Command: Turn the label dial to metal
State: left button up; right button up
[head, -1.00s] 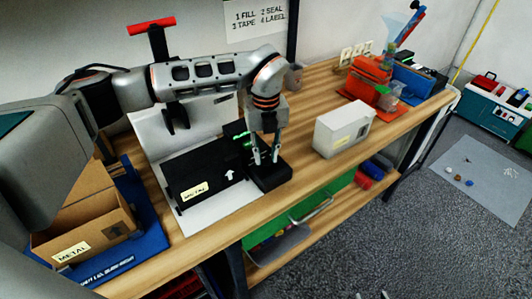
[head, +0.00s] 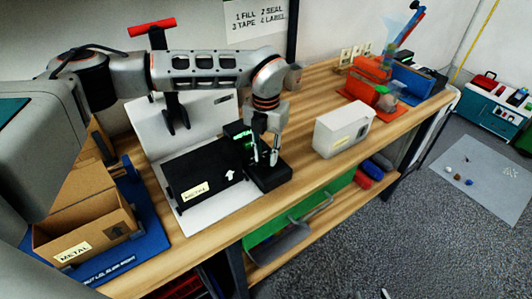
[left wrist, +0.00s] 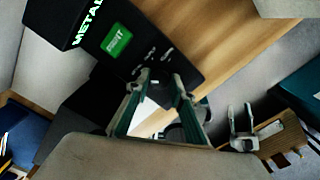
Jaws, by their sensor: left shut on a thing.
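The black label printer (head: 268,180) stands on the bench, and its display (left wrist: 88,22) reads METAL in green in the left wrist view. Its green PRINT button (left wrist: 116,40) sits beside the display. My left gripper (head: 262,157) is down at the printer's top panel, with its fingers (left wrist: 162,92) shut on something. That looks like the label dial, which is mostly hidden between the fingers. My right gripper (left wrist: 241,130) shows with spread, empty fingers in the left wrist view; only its tips show at the head view's bottom edge.
A black box with a METAL label (head: 195,190) lies left of the printer on a white board. A cardboard box labelled METAL (head: 85,230) sits on a blue base further left. A white device (head: 343,130) stands to the right, with bare wood between.

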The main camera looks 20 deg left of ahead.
aim_at(266, 157)
pick_arm(q)
jog(key=shift+r+m, duration=0.1)
jog(key=shift+m, duration=1.1)
jog(key=o, duration=1.1)
jog(key=shift+o, duration=0.2)
jog(key=shift+r, duration=0.3)
notch_tip(266, 157, up, 11)
jog(key=shift+r, duration=0.2)
